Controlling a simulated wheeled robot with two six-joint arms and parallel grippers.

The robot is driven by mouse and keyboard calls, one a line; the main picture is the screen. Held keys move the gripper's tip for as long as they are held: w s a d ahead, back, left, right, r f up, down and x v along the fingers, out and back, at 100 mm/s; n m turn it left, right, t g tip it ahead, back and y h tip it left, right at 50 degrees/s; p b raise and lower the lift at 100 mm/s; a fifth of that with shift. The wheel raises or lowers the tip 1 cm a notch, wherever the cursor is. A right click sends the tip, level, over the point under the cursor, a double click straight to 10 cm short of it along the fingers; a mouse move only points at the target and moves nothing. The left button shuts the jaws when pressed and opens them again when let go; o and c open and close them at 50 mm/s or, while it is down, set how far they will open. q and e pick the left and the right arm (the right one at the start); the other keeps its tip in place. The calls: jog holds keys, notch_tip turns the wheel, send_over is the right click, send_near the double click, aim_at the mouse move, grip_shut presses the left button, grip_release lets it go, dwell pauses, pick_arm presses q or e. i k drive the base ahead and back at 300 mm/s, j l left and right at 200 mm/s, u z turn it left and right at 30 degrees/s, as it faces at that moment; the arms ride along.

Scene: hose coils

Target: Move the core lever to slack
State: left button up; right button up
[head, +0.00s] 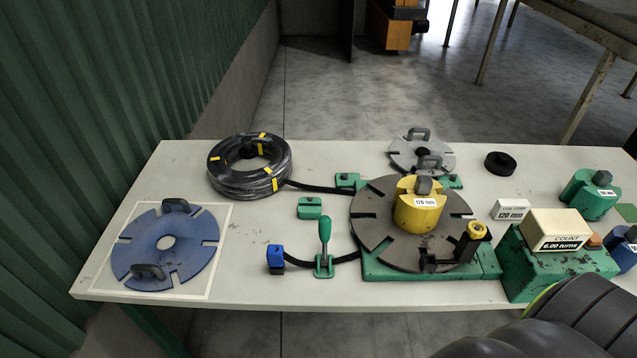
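A yellow core (408,216) labelled 120 mm stands on a dark slotted disc (372,214) on a green base (380,271). A separate green-handled lever (325,232) stands nearly upright on a small green foot left of the disc. I cannot tell from the labels which of the two is the core lever. Neither of my grippers is in view; only dark links of my arm show at the lower right.
A taped black hose coil (240,182) lies at the back left. A blue slotted disc (140,245) lies in a marked square. A grey disc (410,148) lies behind the core. A COUNT box (555,228) on a green block stands right.

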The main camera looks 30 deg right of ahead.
aim_at(325, 222)
jog(key=z, duration=0.9)
